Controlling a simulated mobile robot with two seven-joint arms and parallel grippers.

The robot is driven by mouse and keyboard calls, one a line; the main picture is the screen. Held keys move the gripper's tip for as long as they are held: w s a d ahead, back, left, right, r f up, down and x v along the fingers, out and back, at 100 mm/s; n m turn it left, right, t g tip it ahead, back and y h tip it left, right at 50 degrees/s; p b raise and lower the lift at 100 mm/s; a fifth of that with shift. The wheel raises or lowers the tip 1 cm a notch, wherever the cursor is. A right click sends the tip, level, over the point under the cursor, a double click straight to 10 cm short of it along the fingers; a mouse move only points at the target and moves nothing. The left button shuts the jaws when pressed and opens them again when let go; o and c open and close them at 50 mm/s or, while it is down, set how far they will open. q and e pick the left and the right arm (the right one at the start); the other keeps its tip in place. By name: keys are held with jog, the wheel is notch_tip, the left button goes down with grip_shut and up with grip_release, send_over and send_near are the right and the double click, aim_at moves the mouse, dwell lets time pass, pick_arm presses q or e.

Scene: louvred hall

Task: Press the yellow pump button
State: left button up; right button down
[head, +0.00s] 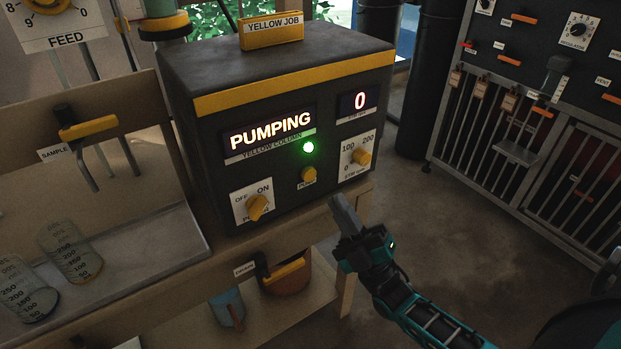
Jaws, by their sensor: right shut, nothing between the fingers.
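The yellow pump button (308,175) is a small round knob on the front of a dark pump box (210,170) with a yellow stripe. Above it a green lamp (308,147) is lit. The box's display (270,131) reads "PUMPING", and a smaller display (359,101) reads "0". My right gripper (341,207) is shut and empty, in front of the box, below and to the right of the button and apart from it in the picture. My left gripper is not in view.
A yellow power knob (257,206) sits left of the button and a yellow speed dial (361,157) right of it. A yellow-handled tap (284,271) juts out below. Two beakers (70,252) (26,291) stand at left. Open floor (440,240) lies at right before a barred cabinet (545,180).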

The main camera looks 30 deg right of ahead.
aim_at(309, 175)
jog(key=w+b, duration=0.1)
jog(key=w, duration=0.4)
jog(key=shift+w+a+b, duration=0.15)
jog(key=shift+a+b, duration=0.05)
jog(key=shift+b, duration=0.15)
dwell(0.5)
dwell(1.0)
jog(key=shift+w, duration=0.4)
